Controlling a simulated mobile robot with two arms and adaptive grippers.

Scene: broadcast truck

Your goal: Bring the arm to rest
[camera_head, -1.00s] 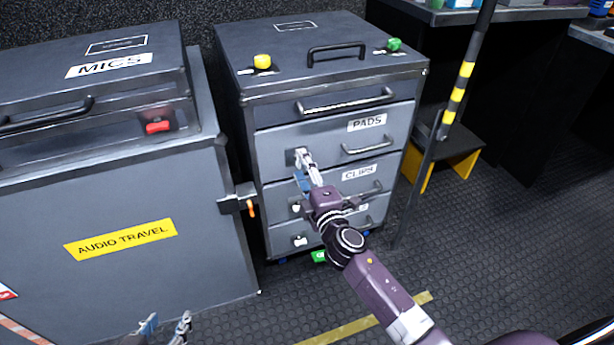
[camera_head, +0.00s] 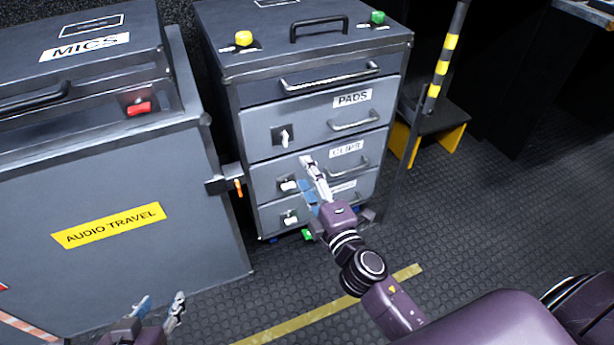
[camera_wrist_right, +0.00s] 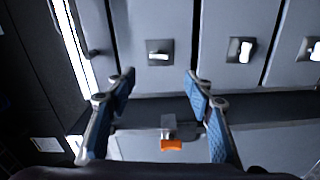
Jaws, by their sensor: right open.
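My right gripper (camera_head: 306,174) is open and empty in front of the drawer cabinet (camera_head: 313,133), near the CLIPS drawer front. In the right wrist view its two blue-padded fingers (camera_wrist_right: 160,80) are spread with nothing between them. The PADS drawer's white latch (camera_head: 284,137) stands upright; the CLIPS latch (camera_head: 288,185) and the lowest latch (camera_head: 291,218) lie sideways. The drawers look shut. My left gripper (camera_head: 160,303) is low at the bottom left, in front of the AUDIO TRAVEL case, with its fingers apart and nothing seen between them.
The AUDIO TRAVEL case (camera_head: 180,245) stands left of the cabinet, with an orange-tabbed catch (camera_head: 239,187) at its edge. A black and yellow step (camera_head: 440,122) and a striped pole (camera_head: 444,60) stand at the right. The dark floor (camera_head: 480,215) at right is clear.

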